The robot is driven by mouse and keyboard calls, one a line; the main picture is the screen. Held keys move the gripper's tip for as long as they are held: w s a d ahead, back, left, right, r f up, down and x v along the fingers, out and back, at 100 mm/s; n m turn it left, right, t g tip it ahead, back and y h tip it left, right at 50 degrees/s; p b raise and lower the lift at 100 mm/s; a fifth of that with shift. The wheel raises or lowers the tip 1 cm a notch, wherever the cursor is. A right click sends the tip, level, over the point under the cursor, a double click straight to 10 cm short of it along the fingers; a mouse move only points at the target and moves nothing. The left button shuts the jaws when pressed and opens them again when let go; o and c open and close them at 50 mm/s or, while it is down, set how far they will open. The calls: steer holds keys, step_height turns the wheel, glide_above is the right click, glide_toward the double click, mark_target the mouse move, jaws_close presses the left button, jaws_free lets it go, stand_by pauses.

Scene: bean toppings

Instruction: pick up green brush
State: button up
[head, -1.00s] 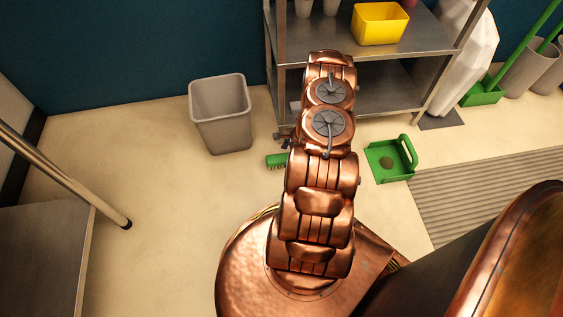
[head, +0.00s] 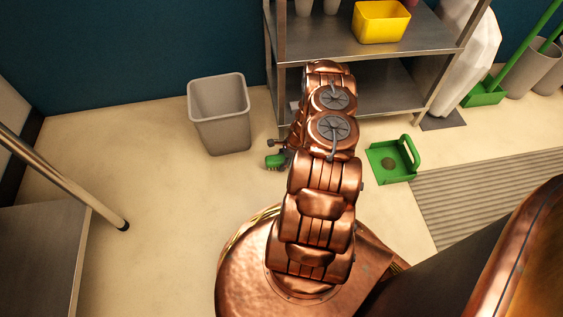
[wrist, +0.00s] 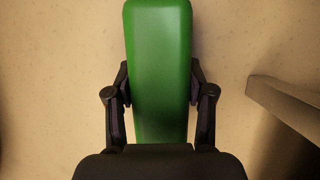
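The green brush (head: 275,161) lies on the floor, partly hidden by my arm in the head view. In the wrist view the brush (wrist: 158,70) runs upright through the middle of the picture. My gripper (wrist: 158,78) is over it, with one dark finger along each long side. The fingers look open around the brush, and their tips are partly hidden by its edges. In the head view only a little of my gripper (head: 281,151) shows, low beside the brush.
A grey bin (head: 220,118) stands behind and left of the brush. A metal shelf (head: 385,85) stands behind my arm. A green dustpan (head: 388,168) lies to the right.

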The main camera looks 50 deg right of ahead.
mark_target(281, 159)
steer(key=c, duration=0.7)
steer(key=shift+r, duration=0.4)
steer(key=shift+c, duration=0.2)
steer(key=r, duration=0.1)
steer(key=r+p, duration=0.2)
steer(key=shift+s+r, duration=0.15)
steer(key=shift+s, duration=0.15)
steer(key=s+p, duration=0.1)
steer(key=s, duration=0.4)
steer(key=s+a+p, duration=0.1)
steer(key=s, duration=0.4)
steer(key=s+a+r+p, duration=0.1)
steer(key=s+p, duration=0.1)
steer(key=s, duration=0.3)
steer(key=shift+s, duration=0.15)
steer(key=o, duration=0.7)
steer(key=c, duration=0.4)
